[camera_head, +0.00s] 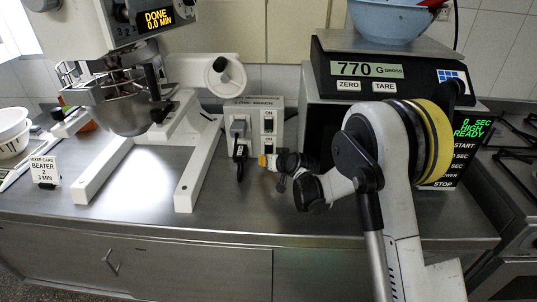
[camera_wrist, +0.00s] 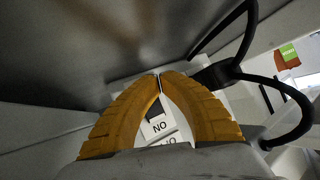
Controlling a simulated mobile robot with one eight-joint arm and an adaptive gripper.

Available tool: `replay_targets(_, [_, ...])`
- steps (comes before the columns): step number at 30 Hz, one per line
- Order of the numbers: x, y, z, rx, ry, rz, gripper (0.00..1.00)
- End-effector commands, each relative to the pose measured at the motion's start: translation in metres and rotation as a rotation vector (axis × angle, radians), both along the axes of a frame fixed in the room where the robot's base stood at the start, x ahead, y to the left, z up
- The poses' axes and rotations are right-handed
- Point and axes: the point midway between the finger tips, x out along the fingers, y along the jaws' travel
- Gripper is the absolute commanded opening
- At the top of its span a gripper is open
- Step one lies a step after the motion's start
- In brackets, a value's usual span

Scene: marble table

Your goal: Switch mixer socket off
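The socket box (camera_head: 257,112) stands on the steel counter between the mixer and the scale. It has an upper switch (camera_head: 268,121) and a lower switch (camera_head: 268,142), with ON labels above them. Plugs with black cords (camera_head: 239,150) are on its left side. A label on top ends in "MIXER"; its smaller print is unclear. My gripper (camera_head: 263,161) is just in front of the box's lower right part, below the lower switch. In the wrist view, its orange fingers (camera_wrist: 160,76) meet at the tips, with nothing held. An upside-down ON label (camera_wrist: 159,127) shows between them. Contact with the box cannot be told.
The mixer (camera_head: 150,60) stands left, its display reading DONE, 0.0 MIN. A card (camera_head: 45,170) reads BEATER 2, 3 MIN. The scale (camera_head: 385,70), with a blue bowl (camera_head: 388,20), sits above the microwave on the right. Counter (camera_head: 235,205) in front is clear.

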Motion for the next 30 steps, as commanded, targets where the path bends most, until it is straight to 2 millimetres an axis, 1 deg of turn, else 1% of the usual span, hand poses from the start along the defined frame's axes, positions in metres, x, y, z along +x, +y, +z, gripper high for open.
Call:
replay_targets(3, [0.0034,-0.0002,-0.0005,0.000,0.000,0.000,0.00])
replay_targets(16, [0.0045,-0.0003,-0.0005,0.000,0.000,0.000,0.00])
replay_targets(30, [0.0102,-0.0005,-0.0012,0.000,0.000,0.000,0.00])
